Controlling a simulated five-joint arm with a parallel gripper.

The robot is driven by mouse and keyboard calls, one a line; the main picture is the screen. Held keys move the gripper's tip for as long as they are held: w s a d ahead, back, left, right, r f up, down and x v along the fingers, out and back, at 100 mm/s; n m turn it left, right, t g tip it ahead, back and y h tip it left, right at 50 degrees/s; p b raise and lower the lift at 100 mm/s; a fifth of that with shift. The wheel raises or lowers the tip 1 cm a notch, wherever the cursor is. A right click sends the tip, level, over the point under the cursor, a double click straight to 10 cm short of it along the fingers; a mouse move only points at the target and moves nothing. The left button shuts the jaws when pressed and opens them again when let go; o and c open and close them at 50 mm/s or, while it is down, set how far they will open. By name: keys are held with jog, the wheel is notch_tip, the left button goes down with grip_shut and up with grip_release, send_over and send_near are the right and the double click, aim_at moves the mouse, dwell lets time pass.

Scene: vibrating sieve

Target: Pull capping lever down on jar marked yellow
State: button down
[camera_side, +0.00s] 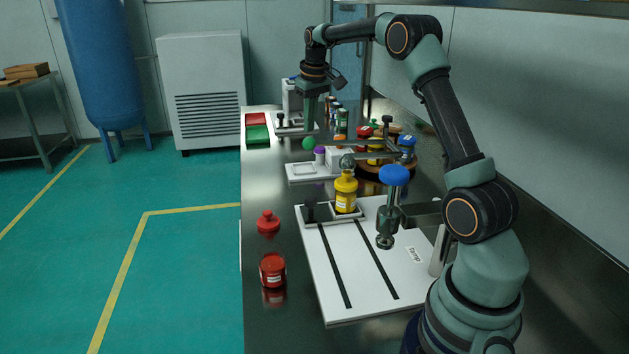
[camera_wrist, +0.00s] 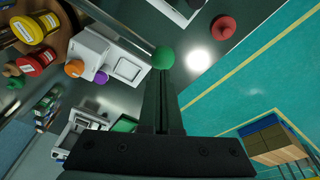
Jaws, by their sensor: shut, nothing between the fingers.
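A yellow jar (camera_side: 346,196) with a pale label stands upright at the far end of a white board (camera_side: 345,285). A silver ball knob (camera_side: 347,162) shows just above it. My gripper (camera_side: 309,131) is shut and empty, pointing down well beyond the yellow jar. A green ball (camera_side: 309,143) is right at its fingertips; the wrist view also shows the green ball (camera_wrist: 165,57). I cannot tell whether they touch, or which part is the capping lever.
A red jar (camera_side: 272,270) and a red lid (camera_side: 268,223) lie left of the board.

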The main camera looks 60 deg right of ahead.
aim_at(310, 138)
dwell(0.4)
jog(key=shift+f, duration=2.1)
jog(key=shift+r, duration=4.15)
jog(key=shift+a, duration=0.1)
